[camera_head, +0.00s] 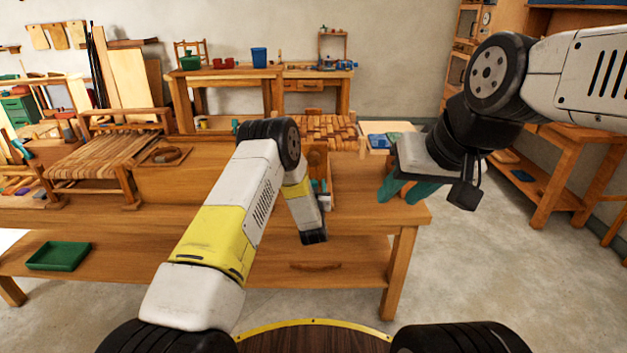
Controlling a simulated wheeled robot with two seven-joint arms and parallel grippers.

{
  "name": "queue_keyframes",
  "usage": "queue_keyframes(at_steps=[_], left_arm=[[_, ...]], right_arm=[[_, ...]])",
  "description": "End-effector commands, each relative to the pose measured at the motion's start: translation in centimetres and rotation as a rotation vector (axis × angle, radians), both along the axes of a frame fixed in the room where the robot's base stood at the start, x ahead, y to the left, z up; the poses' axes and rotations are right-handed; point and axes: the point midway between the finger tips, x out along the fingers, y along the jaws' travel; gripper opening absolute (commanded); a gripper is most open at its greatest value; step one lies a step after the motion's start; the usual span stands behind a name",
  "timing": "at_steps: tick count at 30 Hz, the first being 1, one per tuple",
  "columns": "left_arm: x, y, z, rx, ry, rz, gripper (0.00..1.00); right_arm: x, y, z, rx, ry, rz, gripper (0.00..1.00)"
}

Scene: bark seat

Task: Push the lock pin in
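A wooden frame with a woven bark seat (100,158) stands on the left of the workbench. I cannot make out the lock pin. My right gripper (405,192) hangs over the bench's right end, its two teal fingers apart with nothing seen between them. My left arm reaches over the bench and bends down at its middle. Its dark end (313,237) is in front of the bench's front edge. I cannot make out the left fingers there. The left arm hides part of the bench and of a wooden box (318,165) holding small teal items.
The workbench (365,195) has bare top at its right end. A wooden tray (167,156) lies beside the seat frame. A second woven piece (328,128) lies behind the box. A green tray (58,256) is on the lower shelf. Floor at the right is clear.

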Motion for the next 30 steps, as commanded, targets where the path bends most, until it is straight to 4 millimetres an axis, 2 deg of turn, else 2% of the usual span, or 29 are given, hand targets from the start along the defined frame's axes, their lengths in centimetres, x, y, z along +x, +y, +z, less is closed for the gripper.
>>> queue_keyframes(at_steps=[5,18,22,30], left_arm=[[-0.5,-0.1,-0.1,0.0,0.001,-0.001,0.53],[-7.1,-0.1,-0.1,0.001,0.002,-0.001,0.53],[-7.7,0.0,0.0,0.0,0.0,0.0,0.53],[-7.8,0.0,0.0,0.0,0.0,0.0,0.53]], right_arm=[[0.0,0.0,0.0,0.0,0.0,0.0,0.36],[0.0,0.0,0.0,0.0,0.0,0.0,0.36],[0.0,0.0,0.0,0.0,0.0,0.0,0.36],[0.0,0.0,0.0,0.0,0.0,0.0,0.36]])
